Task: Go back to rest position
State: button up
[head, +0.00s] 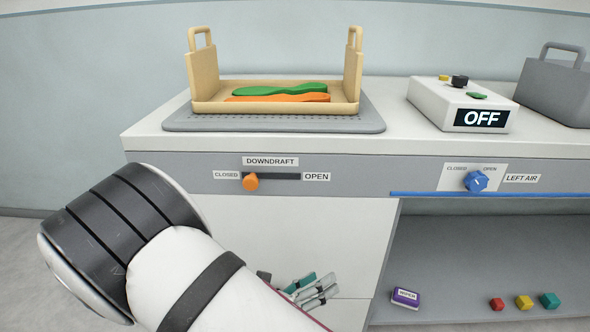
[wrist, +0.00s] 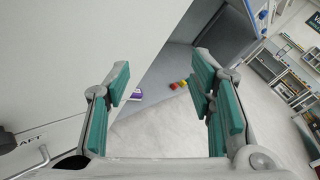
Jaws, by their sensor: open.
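My gripper (head: 312,288) hangs low in front of the cabinet's white front panel in the head view, partly behind my own arm. In the wrist view my gripper (wrist: 161,88) shows its teal finger pads wide apart with nothing between them but the view of the floor and lower shelf beyond. It touches nothing that I can see.
A tan tray (head: 272,107) with green and orange insoles stands on the grey downdraft plate (head: 180,122). The downdraft slider (head: 251,181) is at CLOSED. The control box (head: 462,103) reads OFF. A purple block (head: 406,298) and coloured cubes lie on the lower shelf.

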jog(key=s+d+r+m+g+y, duration=0.2)
jog(key=s+d+r+m+g, duration=0.4)
jog(key=d+r+m, duration=0.25)
jog(key=s+d+r+m+g+y, duration=0.2)
jog(key=s+d+r+m+g, duration=0.45)
jog(key=r+m, duration=0.3)
jog(key=s+r+m+t+y, duration=0.1)
jog(key=s+r+m+y, duration=0.2)
jog(key=s+m+y, duration=0.35)
jog(key=s+r+m+t+y, duration=0.1)
jog(key=s+r+m+y, duration=0.2)
jog(key=s+m, duration=0.6)
notch_tip(320, 180, up, 36)
jog(key=s+n+t+p, duration=0.1)
jog(key=t+p, duration=0.3)
jog(key=p, duration=3)
jog(key=shift+s+f, duration=0.15)
jog(key=shift+f, duration=0.1)
jog(key=shift+a+n, duration=0.1)
jog(key=shift+n, duration=0.15)
